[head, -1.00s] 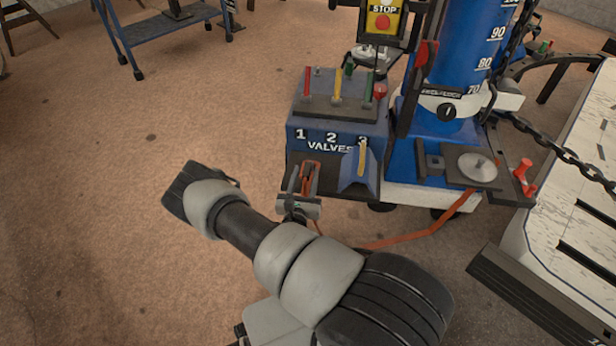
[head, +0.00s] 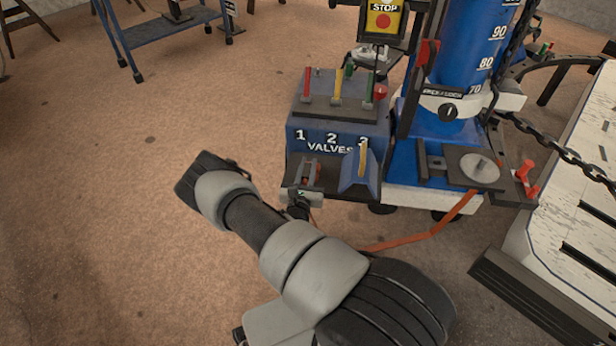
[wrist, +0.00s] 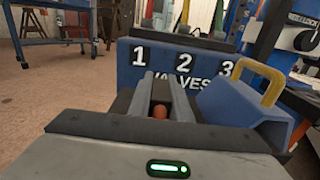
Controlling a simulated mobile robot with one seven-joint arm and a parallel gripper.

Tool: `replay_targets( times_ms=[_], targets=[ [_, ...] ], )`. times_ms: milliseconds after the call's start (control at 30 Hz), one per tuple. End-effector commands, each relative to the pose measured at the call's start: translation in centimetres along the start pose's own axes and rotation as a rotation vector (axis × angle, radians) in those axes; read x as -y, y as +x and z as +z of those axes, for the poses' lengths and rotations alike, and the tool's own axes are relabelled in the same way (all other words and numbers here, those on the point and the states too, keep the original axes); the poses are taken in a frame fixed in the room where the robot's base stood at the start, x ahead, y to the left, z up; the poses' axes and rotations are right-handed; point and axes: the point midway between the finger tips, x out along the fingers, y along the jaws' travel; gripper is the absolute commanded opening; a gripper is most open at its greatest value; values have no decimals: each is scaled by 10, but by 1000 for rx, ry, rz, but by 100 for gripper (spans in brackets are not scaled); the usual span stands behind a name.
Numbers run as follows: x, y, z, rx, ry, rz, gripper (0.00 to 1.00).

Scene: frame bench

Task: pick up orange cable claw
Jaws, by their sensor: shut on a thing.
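The orange cable claw (wrist: 160,111) shows as a small orange piece between the two fingers of my gripper (wrist: 163,95) in the wrist view. My gripper is shut on it, and the fingers and palm hide most of it. In the head view my gripper (head: 309,174) is low in front of the blue valve box, over its dark front shelf, just left of a blue wedge block with a yellow handle. A flat orange cable (head: 425,236) runs from below my gripper to the right, up along the blue and white base.
The valve box (head: 330,135) with red, yellow and green levers stands right behind my gripper. The blue block with the yellow handle (head: 360,172) is close on the right. A white slotted table (head: 580,220) is at the far right. Open floor lies to the left.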

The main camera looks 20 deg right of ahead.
Motion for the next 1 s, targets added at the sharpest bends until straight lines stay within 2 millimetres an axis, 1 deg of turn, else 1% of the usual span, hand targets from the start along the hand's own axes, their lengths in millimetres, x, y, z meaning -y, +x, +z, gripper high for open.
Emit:
replay_targets(
  times_ms=[167, 267, 367, 600, 700, 833, 1000],
  targets=[
    [0, 0, 2, 4, 1, 0, 0],
    [0, 0, 6, 4, 1, 0, 0],
    [-1, 1, 20, 5, 2, 1, 0],
    [-1, 1, 68, 6, 1, 0, 0],
    [-1, 0, 84, 5, 1, 1, 0],
    [0, 0, 97, 4, 1, 0, 0],
    [0, 0, 102, 4, 1, 0, 0]
  ],
)
